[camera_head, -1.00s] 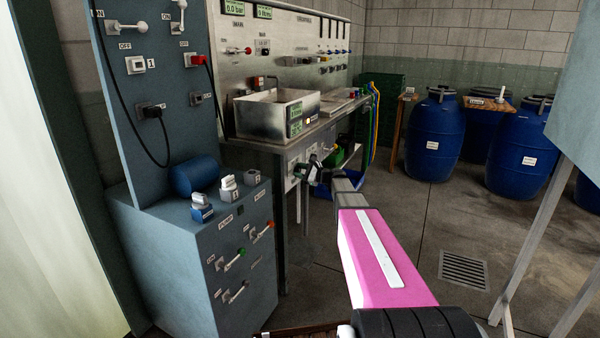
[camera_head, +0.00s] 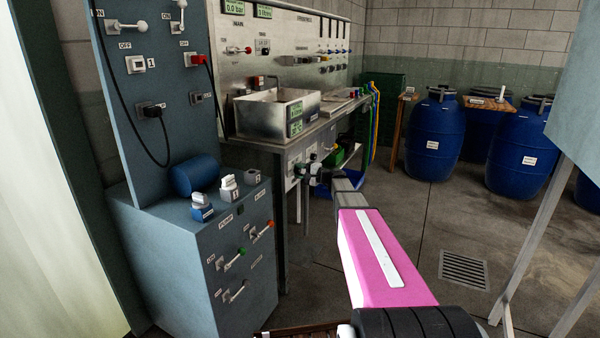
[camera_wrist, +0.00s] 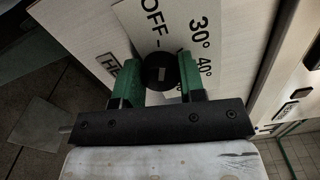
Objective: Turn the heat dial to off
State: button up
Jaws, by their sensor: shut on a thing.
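The heat dial (camera_wrist: 158,73) is a round black knob with a small light mark on its face. It is on a light plate (camera_wrist: 208,20) printed with OFF, 30° and 40°, in the wrist view. My gripper (camera_wrist: 160,68) has green fingers, one on each side of the dial, and is shut on it. The exact setting the mark points to is hard to tell. In the head view, my gripper (camera_head: 313,172) is at the front panel under the steel bench, and the dial is hidden there or too small to make out.
A steel basin (camera_head: 262,118) stands on the bench above my gripper. A blue-grey cabinet (camera_head: 165,255) with levers is at left. Blue barrels (camera_head: 436,140) stand at the back right. The floor right of my arm is open around a drain grate (camera_head: 464,269).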

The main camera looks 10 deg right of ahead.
jog(key=shift+n, duration=0.8)
jog(key=shift+f, duration=0.1)
jog(key=o, duration=0.9)
jog(key=shift+o, duration=0.2)
jog(key=v, duration=1.1)
